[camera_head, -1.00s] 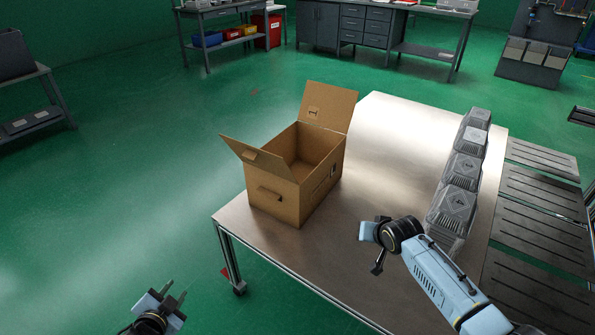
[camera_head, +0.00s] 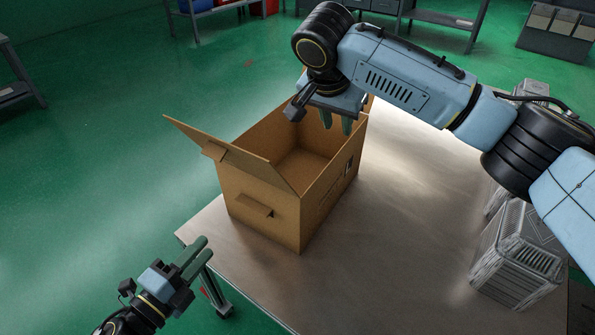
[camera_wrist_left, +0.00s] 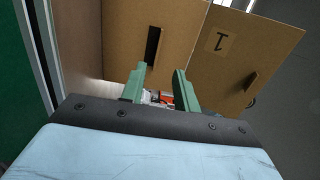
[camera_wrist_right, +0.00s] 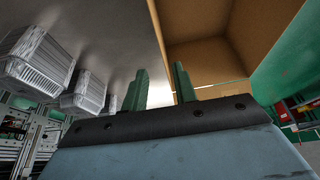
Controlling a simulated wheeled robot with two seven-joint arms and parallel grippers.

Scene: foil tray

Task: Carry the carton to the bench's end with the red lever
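The brown carton (camera_head: 282,226) stands upright on the left part of the steel bench (camera_head: 405,215), top open, near flap raised. My right gripper (camera_head: 336,122) is open over the carton's far right rim, fingers down, hiding most of the far flap. In the right wrist view the carton (camera_wrist_right: 200,20) is right of the fingers (camera_wrist_right: 160,80). My left gripper (camera_head: 206,246) is open, left of and apart from the carton. In the left wrist view the carton's slotted wall (camera_wrist_left: 125,40) lies beyond the fingers (camera_wrist_left: 157,80). A small red part (camera_head: 204,292), possibly the lever, shows by a bench leg.
Clear foil-like containers (camera_head: 515,265) stand in a row on the bench's right side, partly hidden by my right arm. The bench surface between them and the carton is bare. Green floor (camera_head: 90,170) is open to the left.

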